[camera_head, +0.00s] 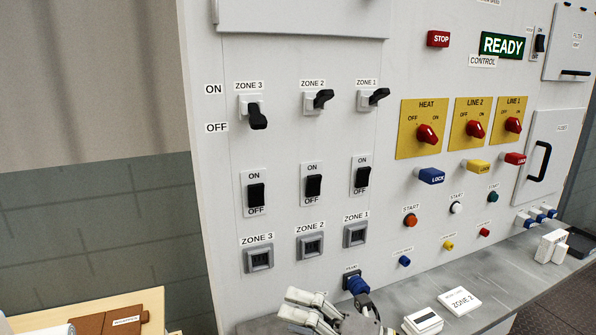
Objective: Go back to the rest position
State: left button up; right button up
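A gripper (290,306), which looks like my right one, is at the bottom edge, low in front of the control panel (300,150). Its grey fingers point left, and its arm is cut off by the frame. I cannot tell whether it is open or shut, and nothing shows between its fingers. A blue knob (354,284) on the panel is just above and behind it; whether they touch is unclear. My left gripper is not in view. On the panel, the zone 3 lever (258,118) points down, while the zone 2 lever (323,98) and zone 1 lever (379,96) point right and slightly up.
A grey ledge (510,270) runs below the panel, with a ZONE 2 card (460,301) and white blocks (549,246) on it. A wooden table (150,301) with a brown item (112,320) is at the lower left. Red selector knobs (428,135) and blue lock (431,176) stick out on the right.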

jog(key=w+d+m+t+h, duration=0.2)
jog(key=d+m+t+h, duration=0.4)
jog(key=m, duration=0.4)
jog(key=w+d+m+t+h, duration=0.3)
jog(key=d+m+t+h, duration=0.15)
jog(key=m+t, duration=0.45)
jog(key=s+d+f+m+g+h, duration=0.35)
jog(key=d+f+m, duration=0.2)
jog(key=f, duration=0.25)
jog(key=s+d+f+m+g+h, duration=0.3)
jog(key=d+f+m+g+h, duration=0.15)
jog(key=f+m, duration=0.2)
jog(key=s+d+f+m+g, duration=0.1)
jog(key=s+f+m+g, duration=0.1)
jog(key=s+f+g, duration=0.6)
jog(key=s+f+m+g, duration=0.1)
jog(key=s+f, duration=0.4)
jog(key=s, duration=0.8)
notch_tip(320, 180, down, 28)
jog(key=s+g, duration=0.2)
jog(key=s+d+f, duration=0.3)
jog(key=s+f, duration=1.1)
jog(key=s, duration=0.2)
jog(key=shift+d+f+g, duration=0.15)
jog(key=shift+f+g, duration=0.15)
jog(key=shift+g, duration=0.1)
